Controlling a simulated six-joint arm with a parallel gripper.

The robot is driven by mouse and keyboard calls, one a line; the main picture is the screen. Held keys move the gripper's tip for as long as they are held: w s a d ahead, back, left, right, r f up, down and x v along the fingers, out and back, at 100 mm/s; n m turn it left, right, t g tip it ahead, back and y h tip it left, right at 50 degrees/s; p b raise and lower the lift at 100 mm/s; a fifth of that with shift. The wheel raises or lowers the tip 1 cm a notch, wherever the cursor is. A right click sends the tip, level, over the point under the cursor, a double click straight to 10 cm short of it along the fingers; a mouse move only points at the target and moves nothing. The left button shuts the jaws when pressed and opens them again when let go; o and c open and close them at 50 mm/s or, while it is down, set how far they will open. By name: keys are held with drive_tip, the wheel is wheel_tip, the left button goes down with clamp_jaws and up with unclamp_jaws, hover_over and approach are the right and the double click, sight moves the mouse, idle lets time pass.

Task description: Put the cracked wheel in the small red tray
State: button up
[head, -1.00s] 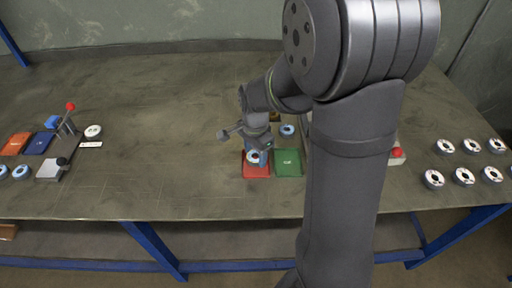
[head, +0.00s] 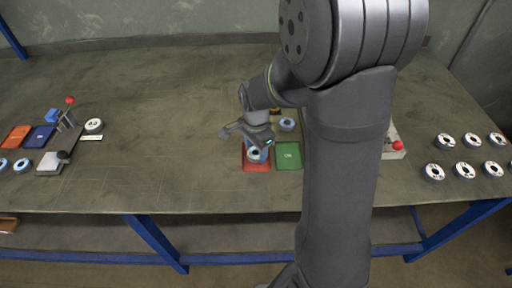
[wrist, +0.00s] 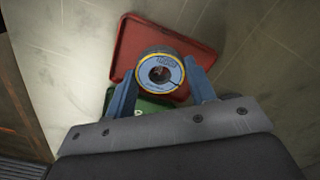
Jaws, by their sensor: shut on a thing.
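My gripper (wrist: 163,78) is shut on a wheel (wrist: 162,70) with a blue face, a thin yellow rim and a dark centre hole. No clear crack can be made out on it. The wheel is over the small red tray (wrist: 200,38) in the wrist view; whether it touches the tray floor I cannot tell. In the head view the held wheel (head: 254,154) shows over the red tray (head: 257,168), below my gripper (head: 257,149).
A green tray (head: 289,156) adjoins the red tray on the right. Another blue wheel (head: 287,124) lies behind it. Several wheels (head: 464,170) lie at the far right. At the left are a lever fixture (head: 68,122), an orange tray (head: 16,138) and a dark blue tray (head: 39,138).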

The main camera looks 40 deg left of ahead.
drive_tip(key=o, duration=1.1)
drive_tip(key=shift+c, duration=0.2)
